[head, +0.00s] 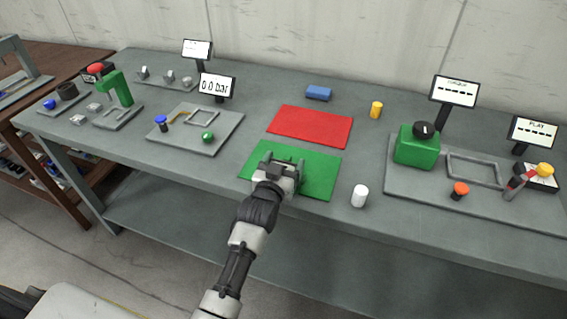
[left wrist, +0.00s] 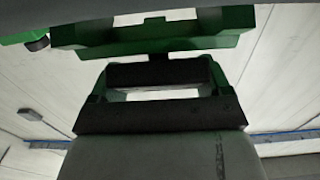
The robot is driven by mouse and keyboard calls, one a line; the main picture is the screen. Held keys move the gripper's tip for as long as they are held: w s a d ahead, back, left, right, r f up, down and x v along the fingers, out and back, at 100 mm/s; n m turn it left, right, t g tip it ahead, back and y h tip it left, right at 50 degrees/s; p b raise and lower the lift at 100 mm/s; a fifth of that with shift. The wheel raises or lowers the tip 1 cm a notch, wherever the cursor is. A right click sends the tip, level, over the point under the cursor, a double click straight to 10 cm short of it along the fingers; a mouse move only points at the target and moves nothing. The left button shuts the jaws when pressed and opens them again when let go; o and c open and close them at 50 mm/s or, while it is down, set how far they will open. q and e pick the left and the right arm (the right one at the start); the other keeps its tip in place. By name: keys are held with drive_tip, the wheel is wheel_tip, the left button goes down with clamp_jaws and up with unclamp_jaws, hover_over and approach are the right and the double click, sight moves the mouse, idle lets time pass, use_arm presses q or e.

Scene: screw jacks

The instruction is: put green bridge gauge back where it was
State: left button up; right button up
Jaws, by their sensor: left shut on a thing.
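My left gripper (head: 280,170) is over the green mat (head: 318,180) near the front of the workbench. It is shut on the green bridge gauge (head: 299,164), which is mostly hidden by the gripper and blends with the mat's colour. In the left wrist view, the green gauge (left wrist: 205,38) spans the top, and more green shows around the dark finger pads. I cannot tell whether the gauge touches the mat. My right gripper is not in view.
A red mat (head: 310,126) lies behind the green one. A white cylinder (head: 359,195) stands close to its right. A blue block (head: 318,93) and a yellow cylinder (head: 376,110) stand farther back. Grey fixture plates (head: 190,145) flank both sides.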

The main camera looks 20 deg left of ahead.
use_arm(q)
drive_tip(key=o, duration=1.2)
drive_tip(key=shift+w+f, duration=0.1)
drive_tip(key=shift+f, duration=0.05)
drive_tip(key=shift+c, duration=0.2)
drive_tip(key=shift+s+r, duration=0.2)
drive_tip(key=s+b, duration=0.1)
drive_tip(key=s, duration=1.1)
drive_tip(key=s+d+f+m+g+h, duration=0.1)
drive_tip(key=s+f+g, duration=0.3)
drive_tip(key=f, duration=1.1)
drive_tip(key=s+d+f+g, duration=0.1)
drive_tip(key=s+f+g, duration=0.25)
drive_tip(key=f, duration=1.15)
drive_tip(key=s+a+f+g, duration=0.3)
drive_tip(key=s+f+g, duration=0.1)
drive_tip(key=s+f, duration=0.8)
drive_tip(key=s+a+f+g, duration=0.1)
drive_tip(key=s+f, duration=0.2)
drive_tip(key=s, duration=0.3)
drive_tip(key=s+a+f+g+y, duration=0.1)
drive_tip(key=s+a+f+g, duration=0.1)
drive_tip(key=s, duration=0.5)
drive_tip(key=s+a+f+m+g, duration=0.1)
drive_tip(key=s+a+f+g, duration=0.1)
drive_tip(key=s, duration=0.4)
drive_tip(key=shift+s+a+f+y, duration=0.25)
drive_tip(key=shift+f+y, duration=0.05)
drive_tip(key=shift+f, duration=0.6)
